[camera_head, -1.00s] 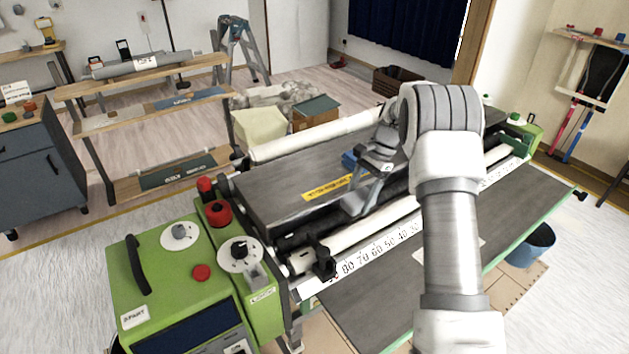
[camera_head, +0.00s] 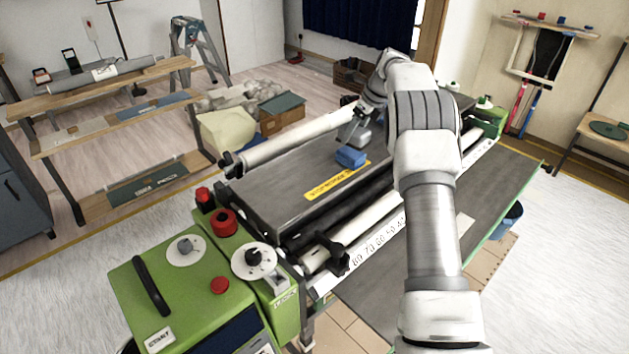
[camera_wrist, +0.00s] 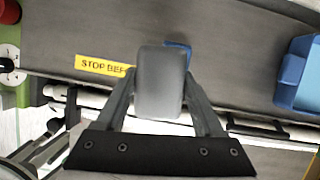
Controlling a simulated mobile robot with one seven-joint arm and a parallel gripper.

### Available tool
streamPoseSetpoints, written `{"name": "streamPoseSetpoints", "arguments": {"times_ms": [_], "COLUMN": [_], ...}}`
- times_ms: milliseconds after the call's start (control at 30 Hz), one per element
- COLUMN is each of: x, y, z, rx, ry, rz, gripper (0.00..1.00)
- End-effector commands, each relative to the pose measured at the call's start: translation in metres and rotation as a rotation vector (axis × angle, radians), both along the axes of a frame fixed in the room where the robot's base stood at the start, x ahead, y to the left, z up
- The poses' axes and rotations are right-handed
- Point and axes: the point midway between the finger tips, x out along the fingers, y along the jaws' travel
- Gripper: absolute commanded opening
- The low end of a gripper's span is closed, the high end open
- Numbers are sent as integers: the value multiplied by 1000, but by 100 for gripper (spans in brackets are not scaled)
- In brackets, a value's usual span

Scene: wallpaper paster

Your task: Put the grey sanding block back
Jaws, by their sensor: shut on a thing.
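My gripper (camera_wrist: 158,90) is shut on the grey sanding block (camera_wrist: 158,85), which fills the middle of the wrist view between the two fingers. A thin blue edge (camera_wrist: 180,46) shows just behind the block; the rest of it is hidden. In the head view my gripper (camera_head: 357,132) is over the dark top of the pasting machine (camera_head: 275,190), close to a small blue box (camera_head: 351,157). I cannot tell whether the block touches the surface. A blue open container (camera_wrist: 298,75) stands at the right of the wrist view.
A yellow warning label (camera_head: 337,182) lies on the machine top. The green control box (camera_head: 190,290) with red knobs is at lower left. White rollers (camera_head: 300,140) run along the machine. A shelf rack (camera_head: 110,135) and stepladder (camera_head: 188,45) stand behind.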

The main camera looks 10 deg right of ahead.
Motion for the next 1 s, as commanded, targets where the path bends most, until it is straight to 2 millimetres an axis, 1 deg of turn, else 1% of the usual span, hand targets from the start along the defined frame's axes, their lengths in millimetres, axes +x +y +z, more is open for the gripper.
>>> {"name": "streamPoseSetpoints", "arguments": {"times_ms": [33, 200, 633, 833, 1000], "x": [4, 9, 8, 2, -9], "y": [-2, -6, -4, 12, 36], "z": [4, 10, 9, -1, -17], "rx": [-1, -1, 1, 1, 2], "ry": [-2, 1, 2, 2, 4], "rz": [-32, -99, -105, -105, -103], "gripper": [12, 12, 12, 12, 12]}}
